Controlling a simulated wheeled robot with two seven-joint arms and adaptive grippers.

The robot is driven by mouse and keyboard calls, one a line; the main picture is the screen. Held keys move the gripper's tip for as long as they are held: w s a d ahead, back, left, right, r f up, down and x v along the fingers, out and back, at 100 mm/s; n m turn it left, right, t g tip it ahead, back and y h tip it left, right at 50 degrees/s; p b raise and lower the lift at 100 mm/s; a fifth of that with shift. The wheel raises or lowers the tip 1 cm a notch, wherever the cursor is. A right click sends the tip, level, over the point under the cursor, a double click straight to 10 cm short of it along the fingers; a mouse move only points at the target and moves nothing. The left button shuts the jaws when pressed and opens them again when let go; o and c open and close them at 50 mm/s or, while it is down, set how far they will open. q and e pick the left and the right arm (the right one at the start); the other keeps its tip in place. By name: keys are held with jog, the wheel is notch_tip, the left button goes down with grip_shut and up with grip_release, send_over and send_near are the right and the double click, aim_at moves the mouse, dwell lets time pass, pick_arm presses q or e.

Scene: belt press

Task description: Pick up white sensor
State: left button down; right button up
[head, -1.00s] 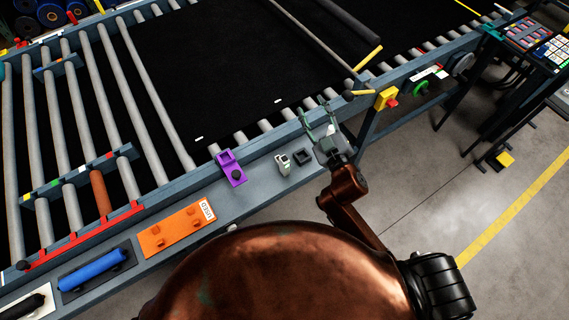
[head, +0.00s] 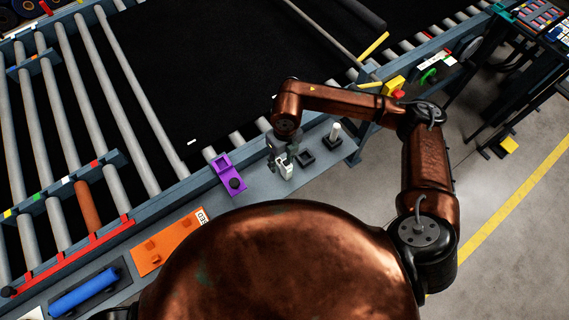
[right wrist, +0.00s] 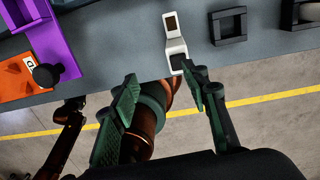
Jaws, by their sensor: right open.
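The white sensor (head: 286,170) stands on the grey ledge of the conveyor, between a purple holder and a black square socket. In the right wrist view the sensor (right wrist: 175,45) lies just past the fingertips, its lower end beside the right-hand fingertip. My right gripper (head: 279,152) is at the sensor, pointing down. In the right wrist view its green fingers (right wrist: 160,80) are spread and nothing is between the pads; I cannot tell if a finger touches the sensor. My left gripper is not in view.
The purple holder (head: 226,172) is left of the sensor and the black square socket (head: 305,158) right of it. An orange plate (head: 160,248) lies farther left on the ledge. The black belt (head: 210,60) is behind.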

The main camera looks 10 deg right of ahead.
aim_at(286, 163)
jog(key=shift+h, duration=0.4)
jog(key=f+b, duration=0.1)
jog(key=d+f+b, duration=0.1)
jog(key=f, duration=0.1)
jog(key=w+d+f+b, duration=0.1)
jog(key=shift+w+f, duration=0.1)
jog(key=shift+f, duration=0.15)
jog(key=shift+f+b, duration=0.45)
jog(key=f, duration=0.2)
jog(key=f+p, duration=0.1)
jog(key=f, duration=0.1)
jog(key=f+p, duration=0.1)
jog(key=f, duration=0.1)
jog(key=shift+w+f, duration=0.25)
jog(key=shift+f, duration=0.05)
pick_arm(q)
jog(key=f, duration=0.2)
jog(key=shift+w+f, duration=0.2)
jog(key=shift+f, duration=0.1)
pick_arm(e)
jog(key=shift+f, duration=0.45)
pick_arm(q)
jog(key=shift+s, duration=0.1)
pick_arm(e)
grip_shut()
